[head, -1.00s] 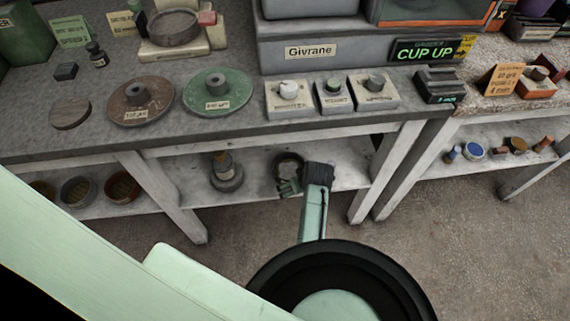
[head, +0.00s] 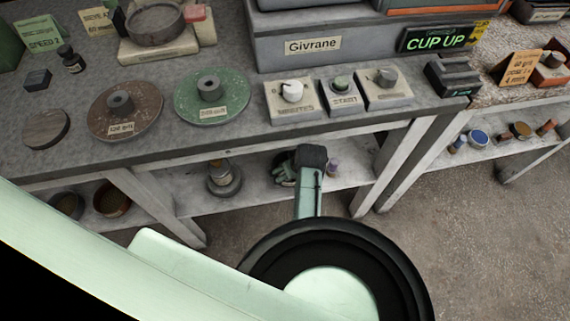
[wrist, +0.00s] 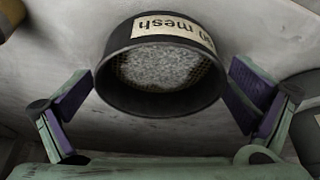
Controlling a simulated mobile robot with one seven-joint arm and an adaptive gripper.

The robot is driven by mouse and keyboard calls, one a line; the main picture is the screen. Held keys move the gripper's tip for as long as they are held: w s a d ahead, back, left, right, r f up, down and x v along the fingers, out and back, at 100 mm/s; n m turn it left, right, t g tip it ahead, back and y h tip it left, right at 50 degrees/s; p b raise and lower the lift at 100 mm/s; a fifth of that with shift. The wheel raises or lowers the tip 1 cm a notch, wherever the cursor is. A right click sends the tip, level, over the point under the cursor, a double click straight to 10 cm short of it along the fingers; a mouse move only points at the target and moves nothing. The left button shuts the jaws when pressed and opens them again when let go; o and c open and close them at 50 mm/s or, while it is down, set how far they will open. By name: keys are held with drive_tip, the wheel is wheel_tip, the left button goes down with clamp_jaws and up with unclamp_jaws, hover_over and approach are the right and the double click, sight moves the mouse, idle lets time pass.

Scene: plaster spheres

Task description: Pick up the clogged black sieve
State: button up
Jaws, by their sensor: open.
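The black sieve with a pale label ending in "mesh" (wrist: 152,98) fills the middle of the wrist view. Grey, grainy matter covers its mesh. My gripper (wrist: 165,92) is open, with one purple-padded finger on each side of the sieve. The right finger looks very close to the sieve's wall; I cannot tell if it touches. In the head view my gripper (head: 285,172) is at the lower shelf under the workbench, where my arm hides most of it and of the sieve.
The workbench top (head: 240,140) stands above the lower shelf (head: 255,195). A bench leg (head: 395,165) is farther right. Brown-filled bowls (head: 112,198) sit at left.

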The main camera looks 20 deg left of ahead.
drive_tip(key=shift+f, duration=0.45)
drive_tip(key=shift+r, duration=0.1)
drive_tip(key=c, duration=0.9)
drive_tip(key=shift+r, duration=0.15)
drive_tip(key=shift+c, duration=0.2)
